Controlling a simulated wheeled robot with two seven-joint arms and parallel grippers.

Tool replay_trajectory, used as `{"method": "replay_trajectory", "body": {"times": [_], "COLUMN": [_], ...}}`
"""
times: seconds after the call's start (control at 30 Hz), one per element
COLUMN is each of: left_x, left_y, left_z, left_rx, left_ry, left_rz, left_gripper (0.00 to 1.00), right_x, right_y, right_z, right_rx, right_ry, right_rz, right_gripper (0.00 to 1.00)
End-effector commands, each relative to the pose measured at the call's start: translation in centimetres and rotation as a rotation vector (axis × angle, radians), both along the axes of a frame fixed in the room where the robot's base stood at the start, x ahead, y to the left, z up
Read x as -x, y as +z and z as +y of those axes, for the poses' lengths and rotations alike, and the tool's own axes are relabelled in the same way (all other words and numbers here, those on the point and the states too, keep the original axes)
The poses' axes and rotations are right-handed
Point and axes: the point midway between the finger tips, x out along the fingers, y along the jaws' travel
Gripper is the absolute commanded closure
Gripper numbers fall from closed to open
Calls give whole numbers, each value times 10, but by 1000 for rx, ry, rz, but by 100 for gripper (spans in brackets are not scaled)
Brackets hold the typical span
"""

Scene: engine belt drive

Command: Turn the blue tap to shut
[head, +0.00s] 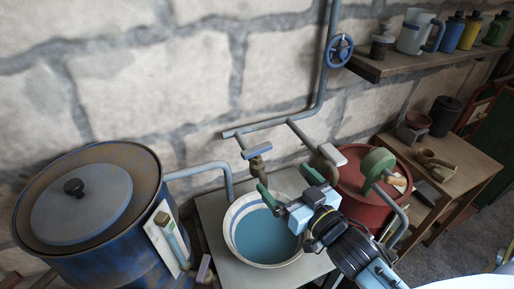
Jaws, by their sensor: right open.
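The blue tap (257,151) has a flat blue lever on a brass body and hangs from the wall pipe above the white bowl. Its lever lies crosswise, tilted slightly up to the right. No water stream can be made out below it. The bowl (231,240) holds blue water. My right gripper (286,182) is open and empty, in front of and below the tap's right side, over the bowl's right rim. It appears apart from the lever. My left gripper is not in view.
A second tap with a white lever (331,154) hangs to the right above a red barrel (352,190). A blue wheel valve (339,50) is on the upright pipe. A blue drum (75,265) stands left; a shelf (385,68) and wooden table (470,160) are right.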

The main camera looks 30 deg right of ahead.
Motion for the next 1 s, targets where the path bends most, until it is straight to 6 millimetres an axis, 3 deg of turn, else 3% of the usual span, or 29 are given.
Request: {"method": "replay_trajectory", "body": {"times": [0.17,0.7,1.0], "left_x": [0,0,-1], "left_y": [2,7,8], "left_z": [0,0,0], "left_rx": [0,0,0], "left_ry": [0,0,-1], "left_rz": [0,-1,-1], "left_gripper": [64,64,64], "right_x": [-16,-109,-132], "right_y": [3,3,2], "right_z": [2,9,11], "right_rx": [-2,0,-1], "right_ry": [4,2,3], "right_rz": [-11,-7,-6], "right_gripper": [1,1,1]}}
